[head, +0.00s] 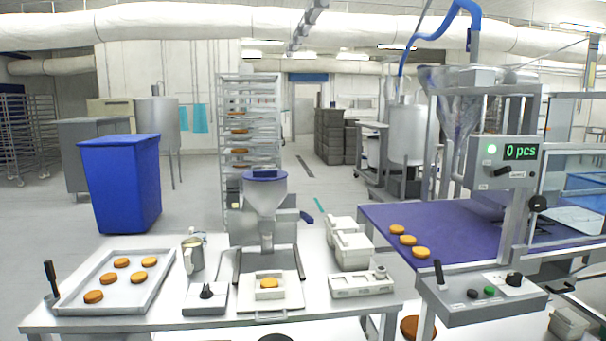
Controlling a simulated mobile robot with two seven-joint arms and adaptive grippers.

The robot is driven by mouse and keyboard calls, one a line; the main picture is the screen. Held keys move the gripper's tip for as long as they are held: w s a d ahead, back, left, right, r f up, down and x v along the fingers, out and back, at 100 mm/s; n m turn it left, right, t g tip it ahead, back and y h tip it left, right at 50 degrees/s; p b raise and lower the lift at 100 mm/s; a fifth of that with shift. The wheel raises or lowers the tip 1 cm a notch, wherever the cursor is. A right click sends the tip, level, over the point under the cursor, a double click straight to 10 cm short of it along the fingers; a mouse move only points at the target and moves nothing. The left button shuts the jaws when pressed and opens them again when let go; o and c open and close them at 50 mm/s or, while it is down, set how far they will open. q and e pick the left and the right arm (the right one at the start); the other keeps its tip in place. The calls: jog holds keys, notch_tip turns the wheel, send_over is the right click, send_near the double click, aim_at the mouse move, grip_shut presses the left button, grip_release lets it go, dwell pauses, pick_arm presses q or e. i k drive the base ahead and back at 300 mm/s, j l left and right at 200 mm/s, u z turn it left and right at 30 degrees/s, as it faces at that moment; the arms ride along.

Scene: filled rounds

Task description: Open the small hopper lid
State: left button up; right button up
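The small hopper (264,195) is a pale metal funnel at the back middle of the white table. A blue lid (252,176) lies over its top, apparently flat and closed, with a darker patch in its middle. The hopper narrows to a spout above a white plate holding a small mould with an orange-brown round (269,283). Neither of my grippers is in view, so nothing of mine shows at the lid.
On the table (180,322) are a tray (118,283) of rounds, a metal jug (193,255), a knob box (206,297) and white containers (350,247). A purple conveyor (440,222) with a control panel stands at right. A rack (249,110) stands behind the hopper.

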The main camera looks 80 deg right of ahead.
aim_at(264, 174)
jog(key=z, duration=2.5)
